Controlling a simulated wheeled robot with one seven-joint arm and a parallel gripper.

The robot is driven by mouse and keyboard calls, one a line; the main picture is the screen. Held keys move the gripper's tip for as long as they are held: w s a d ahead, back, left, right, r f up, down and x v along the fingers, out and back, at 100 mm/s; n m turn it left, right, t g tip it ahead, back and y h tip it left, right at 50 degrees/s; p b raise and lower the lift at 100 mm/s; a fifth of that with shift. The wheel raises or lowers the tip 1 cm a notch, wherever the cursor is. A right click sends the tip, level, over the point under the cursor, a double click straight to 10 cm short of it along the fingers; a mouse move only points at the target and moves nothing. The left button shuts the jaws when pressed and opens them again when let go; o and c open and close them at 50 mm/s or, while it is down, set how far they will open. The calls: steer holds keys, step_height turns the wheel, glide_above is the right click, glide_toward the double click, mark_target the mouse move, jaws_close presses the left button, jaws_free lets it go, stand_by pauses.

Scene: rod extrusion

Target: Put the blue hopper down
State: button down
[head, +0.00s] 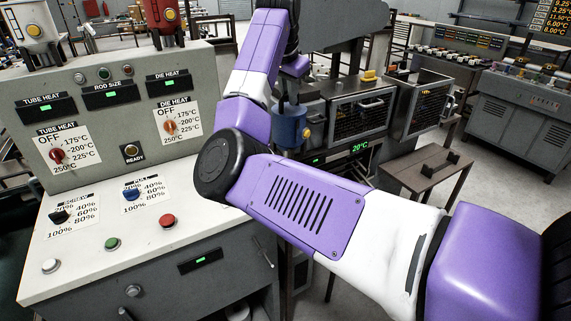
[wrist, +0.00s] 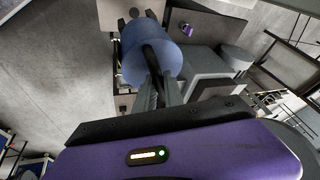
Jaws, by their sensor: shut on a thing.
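The blue hopper (head: 288,130) hangs in the middle of the head view, partly behind my arm. It has a yellow spot on its right side. In the wrist view the blue hopper (wrist: 134,62) is a rounded blue body with a dark bar across its near side. My gripper (wrist: 158,80) is shut on the hopper at that dark bar. In the head view my gripper is mostly hidden by my purple arm. I cannot tell whether the hopper touches anything below it.
A control panel (head: 120,250) with knobs and buttons fills the left. A white hopper (head: 27,28) and a red hopper (head: 167,18) stand behind it. Caged machine boxes (head: 360,115) lie right of the blue hopper. A brown table (head: 425,172) stands at right.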

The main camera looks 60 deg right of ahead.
mark_target(286, 128)
step_height(286, 128, down, 17)
steer(key=shift+r+p, duration=0.1)
steer(key=shift+p, duration=0.35)
steer(key=c, duration=1.5)
jaws_free()
steer(key=shift+o, duration=0.2)
steer(key=b+v, duration=0.1)
steer(key=v, duration=1.1)
steer(key=shift+s, duration=0.1)
